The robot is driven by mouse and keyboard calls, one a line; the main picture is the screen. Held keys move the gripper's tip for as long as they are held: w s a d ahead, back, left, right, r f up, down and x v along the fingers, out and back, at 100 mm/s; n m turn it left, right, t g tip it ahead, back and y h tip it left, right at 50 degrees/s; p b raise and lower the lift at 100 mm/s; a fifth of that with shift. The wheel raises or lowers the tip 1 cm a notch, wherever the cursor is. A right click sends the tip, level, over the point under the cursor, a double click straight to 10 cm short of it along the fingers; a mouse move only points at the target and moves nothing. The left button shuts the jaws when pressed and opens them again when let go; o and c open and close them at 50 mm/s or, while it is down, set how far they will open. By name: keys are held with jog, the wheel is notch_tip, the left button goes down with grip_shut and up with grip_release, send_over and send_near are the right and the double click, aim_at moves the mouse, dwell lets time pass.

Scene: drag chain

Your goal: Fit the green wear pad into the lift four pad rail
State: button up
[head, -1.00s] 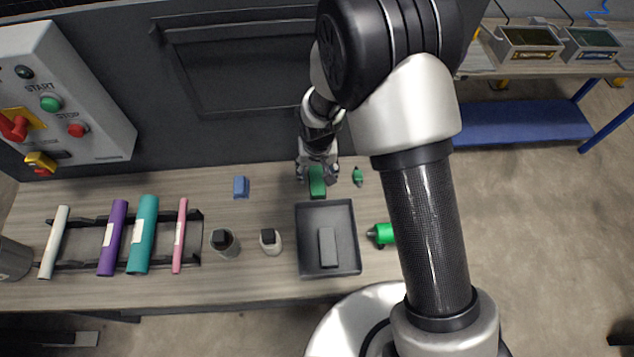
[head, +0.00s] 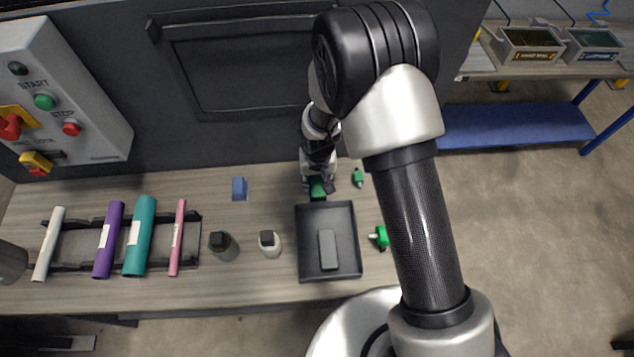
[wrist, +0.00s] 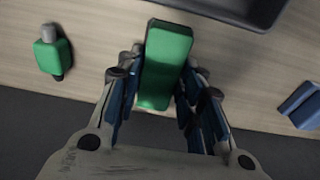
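A green block, which looks like the wear pad (head: 317,189), lies on the wooden bench just behind the dark tray. It also shows in the wrist view (wrist: 166,58), long and upright in the picture. My gripper (head: 318,184) is down at this block. In the wrist view my gripper (wrist: 164,62) is open, with one finger on each side of the green block. A thin gap shows at the left finger; contact at the right finger is unclear. I cannot make out the lift four pad rail for certain.
The dark tray (head: 350,262) holds a grey block (head: 328,250). A small green part (head: 358,178) lies right of my gripper, a blue block (head: 239,188) to the left.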

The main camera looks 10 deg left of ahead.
aim_at(317, 181)
grip_shut()
jog(key=shift+r, duration=0.15)
notch_tip(317, 181, up, 20)
jog(key=p, duration=0.5)
jog(key=shift+c, duration=0.5)
grip_release()
grip_shut()
